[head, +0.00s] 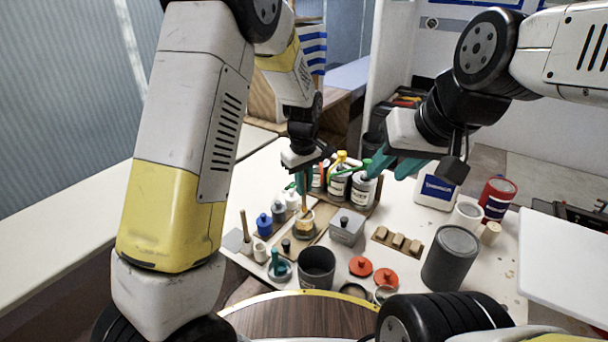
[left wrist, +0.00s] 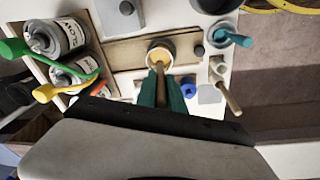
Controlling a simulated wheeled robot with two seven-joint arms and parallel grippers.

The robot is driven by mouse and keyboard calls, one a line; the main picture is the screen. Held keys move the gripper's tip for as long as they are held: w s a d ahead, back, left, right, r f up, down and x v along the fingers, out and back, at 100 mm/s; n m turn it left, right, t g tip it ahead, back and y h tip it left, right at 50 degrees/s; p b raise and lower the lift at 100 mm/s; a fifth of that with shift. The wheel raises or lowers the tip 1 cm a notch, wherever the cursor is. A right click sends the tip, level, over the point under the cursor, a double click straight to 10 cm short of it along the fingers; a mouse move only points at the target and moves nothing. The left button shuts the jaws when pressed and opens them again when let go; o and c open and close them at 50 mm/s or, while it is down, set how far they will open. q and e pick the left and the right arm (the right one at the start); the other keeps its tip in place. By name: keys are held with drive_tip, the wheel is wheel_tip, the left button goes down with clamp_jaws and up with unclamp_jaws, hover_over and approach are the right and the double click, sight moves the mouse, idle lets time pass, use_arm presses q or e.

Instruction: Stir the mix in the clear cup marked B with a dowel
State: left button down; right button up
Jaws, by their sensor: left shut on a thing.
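A clear cup (head: 304,229) with a tan mix stands on a wooden board (head: 284,250); it also shows in the left wrist view (left wrist: 153,45). No letter B can be read on it. My left gripper (head: 304,184) is above the cup, its teal fingers shut on a wooden dowel (head: 304,203). The dowel points down, and its lower end is in the cup's mouth. It also shows between the fingers in the left wrist view (left wrist: 160,72). How deep the tip sits is hidden. My right gripper (head: 396,166) is open and empty, raised right of the bottles.
Labelled bottles (head: 362,190) with coloured pumps stand behind the cup. A dark grey cup (head: 317,267), red lids (head: 360,266) and a large grey can (head: 450,258) are nearer. The table is crowded around the cup.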

use_arm(q)
drive_tip(key=shift+r, duration=0.1)
drive_tip(key=shift+r, duration=1.9)
